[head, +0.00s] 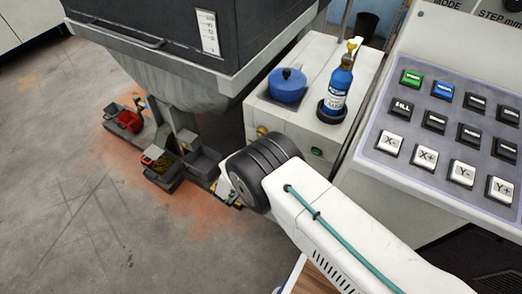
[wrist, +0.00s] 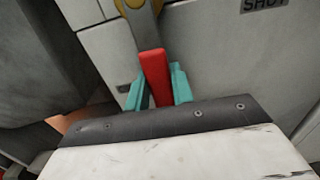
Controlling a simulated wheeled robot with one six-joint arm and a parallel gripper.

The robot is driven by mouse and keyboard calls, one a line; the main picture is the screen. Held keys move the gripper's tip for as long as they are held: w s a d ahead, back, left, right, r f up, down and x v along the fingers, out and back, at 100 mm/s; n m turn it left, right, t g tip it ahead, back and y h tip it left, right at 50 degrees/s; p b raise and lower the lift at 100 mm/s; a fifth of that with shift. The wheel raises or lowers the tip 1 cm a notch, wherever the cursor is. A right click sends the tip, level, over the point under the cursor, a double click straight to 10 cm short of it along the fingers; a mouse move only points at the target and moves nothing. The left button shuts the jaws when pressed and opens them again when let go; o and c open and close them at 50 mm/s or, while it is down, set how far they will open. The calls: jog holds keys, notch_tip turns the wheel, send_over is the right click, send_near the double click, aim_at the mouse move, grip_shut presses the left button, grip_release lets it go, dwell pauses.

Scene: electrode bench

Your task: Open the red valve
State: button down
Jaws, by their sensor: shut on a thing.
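The valve's red handle (wrist: 153,72) shows in the wrist view, on a grey lever that runs up to a yellow, brass-like hub (wrist: 131,4) at the top edge. My gripper (wrist: 158,84) has one teal finger on each side of the red handle and is shut on it. A label reading SHUT (wrist: 264,4) is on the pale panel to the right of the lever. In the head view my wrist hides the fingers and the handle; a small brass-coloured round part (head: 262,131) shows on the white cabinet front just above my wrist.
The white cabinet (head: 312,62) carries a blue pot (head: 287,86) and a blue bottle (head: 339,88) in a dark holder. A button panel (head: 440,125) stands close on the right. Small bins (head: 160,172) stand on the floor to the left. Open floor lies at lower left.

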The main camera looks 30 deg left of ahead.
jog(key=shift+a, duration=0.1)
dwell(0.3)
jog(key=c, duration=1.2)
grip_release()
jog(key=shift+s, duration=0.1)
jog(key=s, duration=0.7)
jog(key=shift+s, duration=0.3)
